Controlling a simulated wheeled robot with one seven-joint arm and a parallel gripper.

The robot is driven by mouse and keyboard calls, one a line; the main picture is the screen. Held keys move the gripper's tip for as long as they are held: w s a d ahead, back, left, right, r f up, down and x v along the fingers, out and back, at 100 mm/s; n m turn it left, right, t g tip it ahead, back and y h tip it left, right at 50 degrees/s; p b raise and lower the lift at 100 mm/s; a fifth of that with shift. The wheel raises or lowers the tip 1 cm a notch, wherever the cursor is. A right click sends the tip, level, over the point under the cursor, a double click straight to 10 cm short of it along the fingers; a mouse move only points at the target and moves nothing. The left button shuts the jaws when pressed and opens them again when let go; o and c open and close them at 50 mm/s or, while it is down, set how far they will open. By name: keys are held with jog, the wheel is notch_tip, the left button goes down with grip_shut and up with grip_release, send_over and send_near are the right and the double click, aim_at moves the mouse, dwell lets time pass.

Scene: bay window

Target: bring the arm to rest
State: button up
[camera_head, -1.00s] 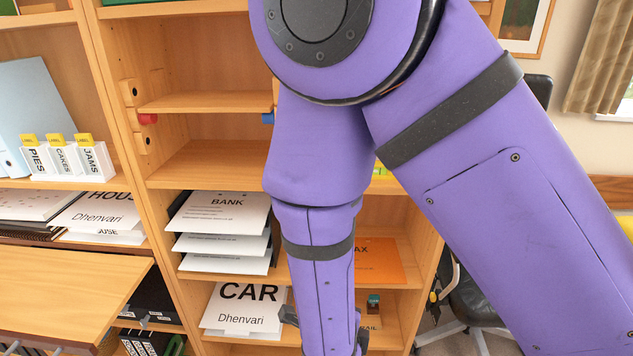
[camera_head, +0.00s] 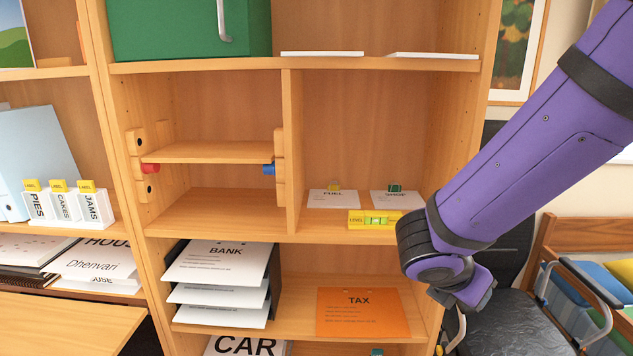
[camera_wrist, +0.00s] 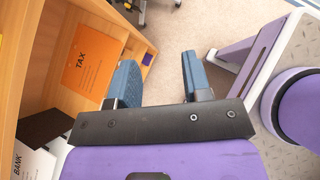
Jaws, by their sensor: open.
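My purple arm (camera_head: 540,135) reaches in from the upper right of the head view and bends at a dark joint in front of the shelf unit's right side. In the wrist view my gripper (camera_wrist: 157,75) shows two blue-padded fingers, spread apart, with only carpet visible between them. It is empty. The fingers do not show clearly in the head view.
The wooden shelf unit (camera_head: 285,150) stands close to my arm. An orange TAX sheet (camera_head: 358,312), a yellow level (camera_head: 375,219) and BANK papers (camera_head: 220,262) lie on its shelves. A black chair (camera_head: 520,320) and a bench (camera_head: 585,240) stand at the right.

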jog(key=s+d+r+m+y, duration=0.3)
jog(key=s+r+m, duration=0.3)
jog(key=m, duration=0.6)
jog(key=s+d+r+m+y, duration=0.3)
jog(key=s+r+m, duration=0.3)
jog(key=r+m, duration=0.3)
jog(key=m+y, duration=0.1)
jog(key=m, duration=0.2)
jog(key=shift+s+t+y, duration=0.3)
jog(key=shift+t, duration=0.1)
jog(key=shift+a, duration=0.15)
